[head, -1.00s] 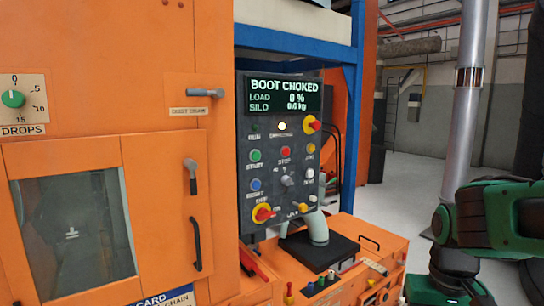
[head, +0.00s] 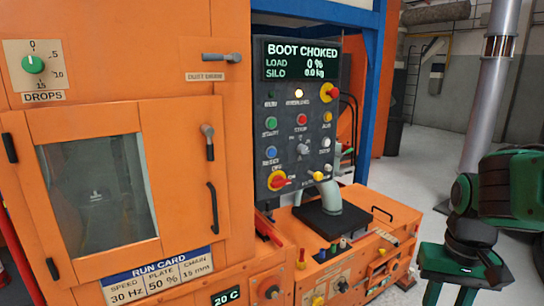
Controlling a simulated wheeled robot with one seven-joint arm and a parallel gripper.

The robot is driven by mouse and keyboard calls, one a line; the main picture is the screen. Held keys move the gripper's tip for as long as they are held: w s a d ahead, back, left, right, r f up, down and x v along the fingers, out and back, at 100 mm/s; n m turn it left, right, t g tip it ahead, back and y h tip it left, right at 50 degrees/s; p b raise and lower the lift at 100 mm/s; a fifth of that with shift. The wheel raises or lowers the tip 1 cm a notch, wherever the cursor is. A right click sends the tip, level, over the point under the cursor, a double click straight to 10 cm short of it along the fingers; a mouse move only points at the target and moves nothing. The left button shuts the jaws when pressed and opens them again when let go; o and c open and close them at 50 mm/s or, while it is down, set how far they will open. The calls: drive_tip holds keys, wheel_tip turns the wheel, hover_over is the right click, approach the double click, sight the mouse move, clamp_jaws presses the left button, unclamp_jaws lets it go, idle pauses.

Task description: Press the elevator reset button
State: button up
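The control panel (head: 296,120) stands upright in the middle of the head view. Its screen (head: 301,61) reads BOOT CHOKED, LOAD 0 %, SILO 0.0 kg. The reset button (head: 270,153) is a blue round button at the panel's lower left, under the green start button (head: 271,123). Nothing covers or touches it. Green and black links of my arm show at the right edge, well apart from the panel.
An orange cabinet with a windowed door (head: 98,195) fills the left. A pale pipe (head: 327,194) rises from a black plate (head: 331,221) below the panel. An orange box with knobs (head: 345,283) juts out in front. Open grey floor (head: 420,165) lies to the right.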

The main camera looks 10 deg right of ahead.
clamp_jaws()
idle(1.5)
